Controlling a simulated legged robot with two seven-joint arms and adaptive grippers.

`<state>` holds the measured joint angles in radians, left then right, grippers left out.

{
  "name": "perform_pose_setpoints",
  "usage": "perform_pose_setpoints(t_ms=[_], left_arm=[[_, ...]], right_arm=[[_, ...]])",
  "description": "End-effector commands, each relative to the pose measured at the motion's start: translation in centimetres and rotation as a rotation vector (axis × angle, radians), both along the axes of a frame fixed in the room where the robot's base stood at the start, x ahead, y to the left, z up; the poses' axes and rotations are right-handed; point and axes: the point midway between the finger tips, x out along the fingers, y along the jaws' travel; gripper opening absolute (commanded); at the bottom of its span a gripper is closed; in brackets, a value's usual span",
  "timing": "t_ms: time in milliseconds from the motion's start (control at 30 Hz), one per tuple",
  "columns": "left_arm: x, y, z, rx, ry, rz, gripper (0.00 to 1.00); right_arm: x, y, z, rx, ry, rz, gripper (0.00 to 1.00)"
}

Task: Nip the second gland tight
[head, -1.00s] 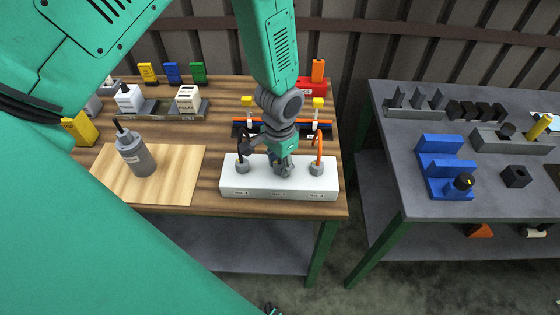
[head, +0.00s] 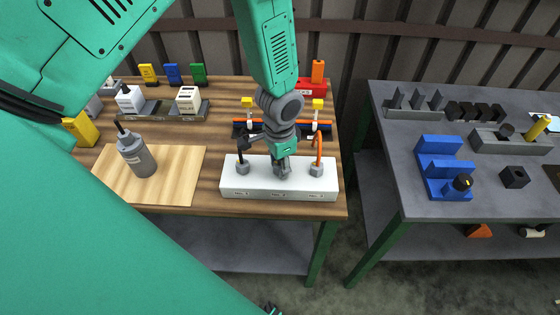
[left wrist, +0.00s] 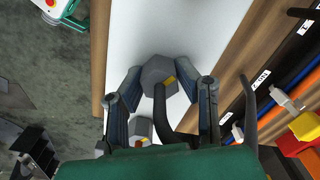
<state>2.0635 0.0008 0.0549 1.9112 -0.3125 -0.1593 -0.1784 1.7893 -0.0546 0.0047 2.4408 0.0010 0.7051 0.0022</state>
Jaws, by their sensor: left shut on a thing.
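A white block (head: 300,185) on the wooden bench carries grey hex glands in a row. The left gland (head: 242,168) has a black cable and the right gland (head: 316,170) an orange one. My left gripper (head: 282,174) points down at the middle of the block and covers the second gland in the head view. In the left wrist view, my left gripper (left wrist: 160,72) is shut on that grey hex gland (left wrist: 156,70), a fingertip on each side. A dark cable (left wrist: 160,108) rises from it. Another gland (left wrist: 140,127) shows partly behind the fingers.
A cable rack (left wrist: 270,100) with coloured cables lies behind the block. A grey bottle (head: 138,158) stands on a wooden board (head: 185,175) to the left. A grey table (head: 400,170) with fixtures stands to the right, across a gap.

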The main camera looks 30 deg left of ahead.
Motion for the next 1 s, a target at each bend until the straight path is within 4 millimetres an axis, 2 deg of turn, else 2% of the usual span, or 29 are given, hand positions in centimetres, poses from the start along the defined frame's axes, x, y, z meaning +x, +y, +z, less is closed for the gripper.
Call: perform_pose_setpoints(t_ms=[33, 67, 100, 467, 567, 900, 1000], left_arm=[[0.4, 0.0, 0.1, -0.001, -0.011, -0.002, 0.31], [0.4, 0.0, 0.1, -0.001, -0.011, -0.002, 0.42], [0.4, 0.0, 0.1, -0.002, -0.009, -0.002, 0.48], [0.1, 0.0, 0.5, -0.001, -0.005, 0.000, 0.48], [0.2, 0.0, 1.6, -0.001, -0.008, 0.000, 0.48], [0.3, 0.0, 8.6, -0.002, -0.007, 0.000, 0.48], [0.4, 0.0, 10.2, -0.001, -0.006, 0.000, 0.48]], right_arm=[[0.0, 0.0, 0.0, 0.000, 0.000, 0.000, 0.00], [0.0, 0.0, 0.0, 0.000, 0.000, 0.000, 0.00], [0.0, 0.0, 0.0, 0.000, 0.000, 0.000, 0.00], [-0.3, 0.0, 0.1, 0.000, -0.002, 0.000, 0.00], [-0.3, 0.0, 0.1, 0.000, -0.003, 0.000, 0.00], [-0.3, 0.0, 0.1, 0.000, -0.003, 0.000, 0.00], [-0.3, 0.0, 0.1, 0.000, -0.003, 0.000, 0.00]])
